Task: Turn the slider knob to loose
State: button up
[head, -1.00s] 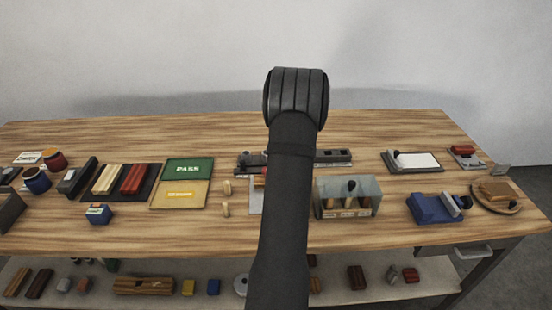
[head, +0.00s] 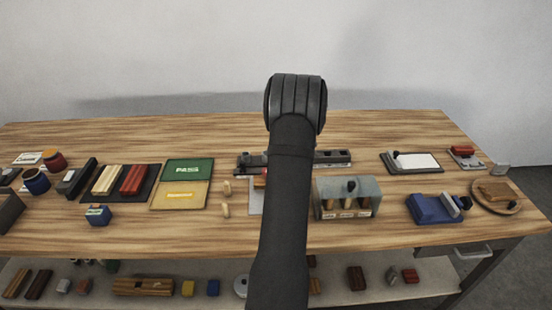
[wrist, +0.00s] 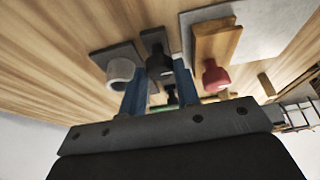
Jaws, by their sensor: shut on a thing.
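In the wrist view, my gripper (wrist: 160,95) has two blue fingers on either side of a black knob (wrist: 159,66), and it is shut on that knob. The knob stands on a narrow dark plate (wrist: 153,37). Which way the knob is turned and any loose marking cannot be read. In the head view, a long dark rail fixture (head: 334,157) lies at the middle back of the table. My arm covers its centre, and my gripper and the knob are hidden there.
Close to my fingers are a white ring-shaped piece (wrist: 120,69) and a red knob (wrist: 214,75) on a wooden block (wrist: 217,42). A clear box (head: 347,198) stands right of my arm. Green PASS panel (head: 188,170) lies left. The table's back strip is clear.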

jog(key=o, duration=1)
jog(key=v, duration=1.7)
jog(key=shift+d+r, duration=0.15)
jog(key=x, duration=1.7)
jog(key=shift+a, duration=0.2)
